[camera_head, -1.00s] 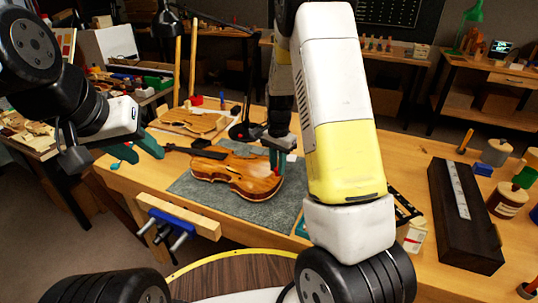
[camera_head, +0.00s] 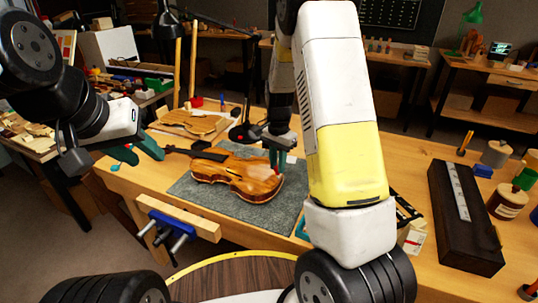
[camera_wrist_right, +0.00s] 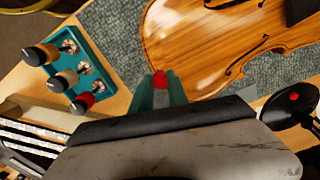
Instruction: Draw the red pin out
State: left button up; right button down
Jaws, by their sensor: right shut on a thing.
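The violin (camera_head: 222,176) lies on its back on the grey mat, and its amber body also shows in the wrist view (camera_wrist_right: 205,45). The red pin (camera_wrist_right: 160,79) sits between the green fingertips of my right gripper (camera_wrist_right: 162,90), just off the violin's lower edge. My right gripper (camera_head: 277,160) is shut on it at the violin's right end. Whether the pin's shaft is still in the violin is hidden by the fingers. My left gripper (camera_head: 137,152) is open and empty, beyond the violin's scroll on the left.
The grey mat (camera_head: 250,217) lies under the violin. A blue vise (camera_head: 168,226) is on the bench's front edge. A teal rack (camera_wrist_right: 62,62) with several handled tools stands beside the mat. A black lamp base (camera_head: 244,132) stands behind. A dark box (camera_head: 458,230) is at right.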

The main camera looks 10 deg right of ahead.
jog(key=shift+r, duration=1.2)
notch_tip(320, 180, up, 7)
dwell(0.5)
